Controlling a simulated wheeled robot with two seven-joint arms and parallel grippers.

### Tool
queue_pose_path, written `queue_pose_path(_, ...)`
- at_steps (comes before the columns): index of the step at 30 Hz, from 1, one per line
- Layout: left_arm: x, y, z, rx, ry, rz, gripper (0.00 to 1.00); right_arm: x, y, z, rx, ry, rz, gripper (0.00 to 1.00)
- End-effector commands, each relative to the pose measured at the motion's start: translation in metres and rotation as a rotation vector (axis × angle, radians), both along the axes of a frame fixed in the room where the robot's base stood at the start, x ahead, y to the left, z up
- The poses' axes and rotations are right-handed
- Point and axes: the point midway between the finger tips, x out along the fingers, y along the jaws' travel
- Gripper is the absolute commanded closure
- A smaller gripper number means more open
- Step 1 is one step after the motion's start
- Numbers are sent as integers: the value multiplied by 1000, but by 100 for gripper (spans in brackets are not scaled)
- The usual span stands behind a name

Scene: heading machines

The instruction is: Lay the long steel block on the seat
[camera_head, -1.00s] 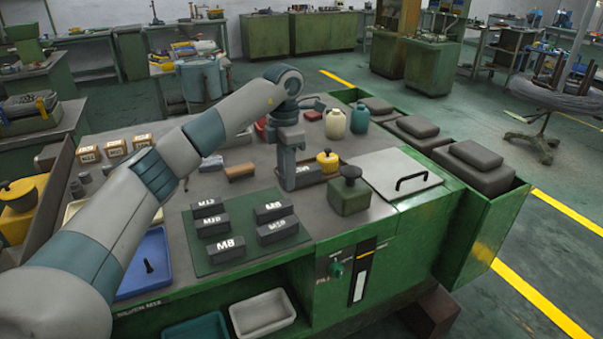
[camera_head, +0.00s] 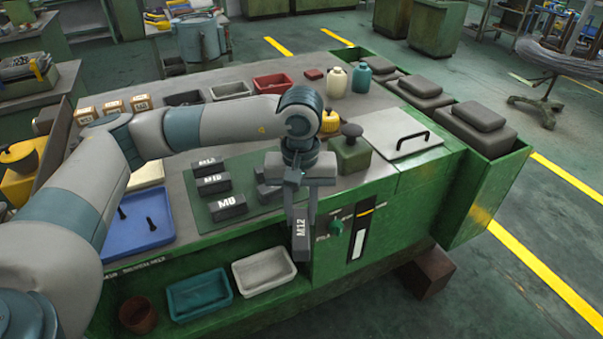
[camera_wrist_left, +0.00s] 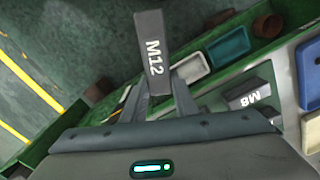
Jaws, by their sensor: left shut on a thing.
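The long dark grey steel block marked M12 (camera_head: 301,243) is held in my left gripper (camera_head: 301,217). It hangs upright in front of the bench's front edge, clear of any surface. In the left wrist view the M12 block (camera_wrist_left: 153,50) sticks out from between the left gripper's fingers (camera_wrist_left: 160,92). I cannot make out the seat for certain; my left arm covers part of the bench top. My right gripper is not in view.
Several shorter marked blocks, such as M8 (camera_head: 228,206), lie on a green mat (camera_head: 204,223). A green knobbed block (camera_head: 350,155) and a handled lid (camera_head: 395,130) stand to the right. Below are a teal bin (camera_head: 199,294) and a white bin (camera_head: 264,271). A blue tray (camera_head: 137,235) is left.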

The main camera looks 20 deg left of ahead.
Motion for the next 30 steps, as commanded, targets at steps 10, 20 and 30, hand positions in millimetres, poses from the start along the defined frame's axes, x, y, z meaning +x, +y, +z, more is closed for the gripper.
queue_pose_path(10,-62,-12,-14,-2,-3,-424,100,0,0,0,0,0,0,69)
queue_pose_path(20,-64,-12,-14,-1,-3,-440,100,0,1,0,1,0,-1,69)
queue_pose_path(30,-64,-12,-14,-2,-4,-439,100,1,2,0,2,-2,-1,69)
